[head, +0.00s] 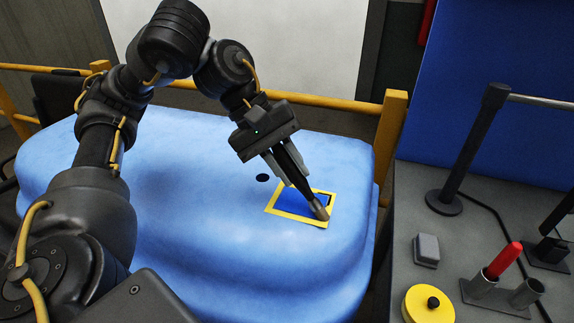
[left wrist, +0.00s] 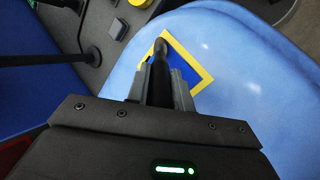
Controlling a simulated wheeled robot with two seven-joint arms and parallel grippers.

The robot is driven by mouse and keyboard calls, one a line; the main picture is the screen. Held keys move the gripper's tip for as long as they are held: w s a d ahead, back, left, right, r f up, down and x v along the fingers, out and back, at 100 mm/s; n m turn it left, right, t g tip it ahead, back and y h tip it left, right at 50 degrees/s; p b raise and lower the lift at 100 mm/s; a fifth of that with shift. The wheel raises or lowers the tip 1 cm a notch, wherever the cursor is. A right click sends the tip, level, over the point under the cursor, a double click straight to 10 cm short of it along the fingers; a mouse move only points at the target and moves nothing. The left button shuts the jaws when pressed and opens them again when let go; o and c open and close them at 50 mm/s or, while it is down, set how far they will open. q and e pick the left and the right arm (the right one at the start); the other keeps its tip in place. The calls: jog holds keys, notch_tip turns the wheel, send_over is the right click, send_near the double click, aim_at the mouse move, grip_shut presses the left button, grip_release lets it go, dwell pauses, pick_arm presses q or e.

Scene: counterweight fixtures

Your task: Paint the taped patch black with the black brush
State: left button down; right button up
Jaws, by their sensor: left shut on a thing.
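The taped patch is a darker blue square (head: 292,202) framed by yellow tape (head: 295,216) on the light blue rounded body (head: 190,200). A narrow dark mark shows along its right edge. My left gripper (head: 287,172) is shut on the black brush (head: 296,178), which slants down with its grey-brown tip end at the patch's lower right corner. I cannot tell whether the bristles touch. In the left wrist view the brush (left wrist: 159,72) reaches to the corner of the tape (left wrist: 203,71), hiding part of the patch (left wrist: 178,62). My right gripper is not in view.
At right, a grey bench holds a red-handled brush (head: 503,262) in one of two tubes, the other tube (head: 526,292) looking empty. A yellow round can (head: 427,306), a grey block (head: 427,250) and a black post (head: 470,145) stand nearby. A black dot (head: 262,177) lies left of the patch.

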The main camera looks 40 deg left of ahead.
pick_arm(q)
jog(key=shift+r, duration=0.1)
jog(key=shift+r+p, duration=0.55)
jog(key=shift+p, duration=0.05)
notch_tip(320, 180, up, 4)
jog(key=p, duration=0.4)
jog(key=shift+r, duration=0.2)
jog(key=shift+s+r+p, duration=0.1)
jog(key=shift+r+p, duration=0.2)
jog(key=shift+p, duration=0.2)
jog(key=shift+r+p, duration=0.4)
jog(key=shift+p, duration=0.05)
notch_tip(320, 180, up, 2)
jog(key=shift+r+p, duration=0.15)
jog(key=shift+p, duration=1.05)
jog(key=shift+f, duration=0.25)
